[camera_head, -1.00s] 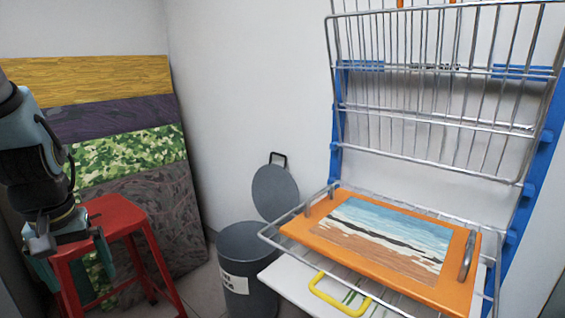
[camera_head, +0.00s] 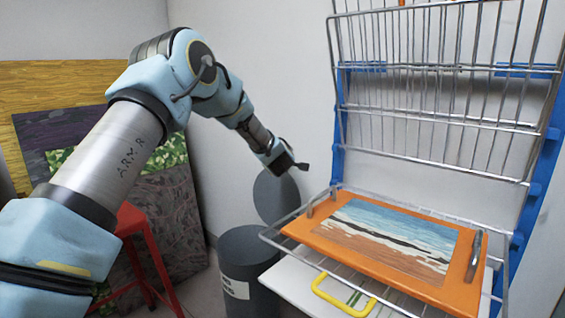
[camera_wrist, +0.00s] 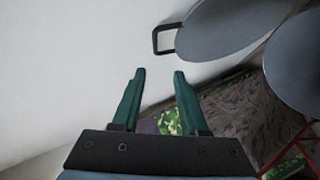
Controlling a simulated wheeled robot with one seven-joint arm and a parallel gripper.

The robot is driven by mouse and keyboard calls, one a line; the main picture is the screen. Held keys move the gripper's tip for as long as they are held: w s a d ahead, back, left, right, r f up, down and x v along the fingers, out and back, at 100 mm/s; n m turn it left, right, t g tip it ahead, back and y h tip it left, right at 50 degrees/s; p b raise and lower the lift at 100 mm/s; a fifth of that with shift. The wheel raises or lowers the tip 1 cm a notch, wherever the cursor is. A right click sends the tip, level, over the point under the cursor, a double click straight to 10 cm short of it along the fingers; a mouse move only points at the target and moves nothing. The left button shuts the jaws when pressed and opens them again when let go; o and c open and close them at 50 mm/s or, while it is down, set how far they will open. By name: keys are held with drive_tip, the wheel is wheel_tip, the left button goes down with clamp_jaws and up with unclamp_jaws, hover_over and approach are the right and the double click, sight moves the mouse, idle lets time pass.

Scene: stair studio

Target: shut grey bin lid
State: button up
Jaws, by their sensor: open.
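The grey bin (camera_head: 245,268) stands on the floor between the red stool and the wire rack, with a white label on its front. Its grey lid (camera_head: 275,196) is open, raised upright at the back against the wall. In the wrist view the lid (camera_wrist: 228,28) is at the upper right, with its dark handle (camera_wrist: 163,39) sticking out to the left. The bin (camera_wrist: 300,65) shows partly at the right edge there. My gripper (camera_head: 296,168) is just above the lid's top edge in the head view. In the wrist view its fingers (camera_wrist: 158,74) are apart and empty, below the handle and not touching it.
A wire rack (camera_head: 440,90) with an orange framed beach picture (camera_head: 390,240) on its shelf stands right of the bin. A yellow handle (camera_head: 340,297) sticks out below. A red stool (camera_head: 150,250) and patterned boards (camera_head: 45,90) are at left. The white wall is close behind the lid.

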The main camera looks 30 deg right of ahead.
drive_tip(key=d+n, duration=0.1)
drive_tip(key=d, duration=0.2)
hover_over(283, 177)
wheel_tip(283, 177, down, 4)
drive_tip(key=shift+w+r+t+p, duration=0.1)
drive_tip(key=shift+r+t+p, duration=0.2)
drive_tip(key=shift+p, duration=0.15)
drive_tip(key=shift+c, duration=0.2)
clamp_jaws()
drive_tip(key=shift+f, duration=0.1)
idle(1.1)
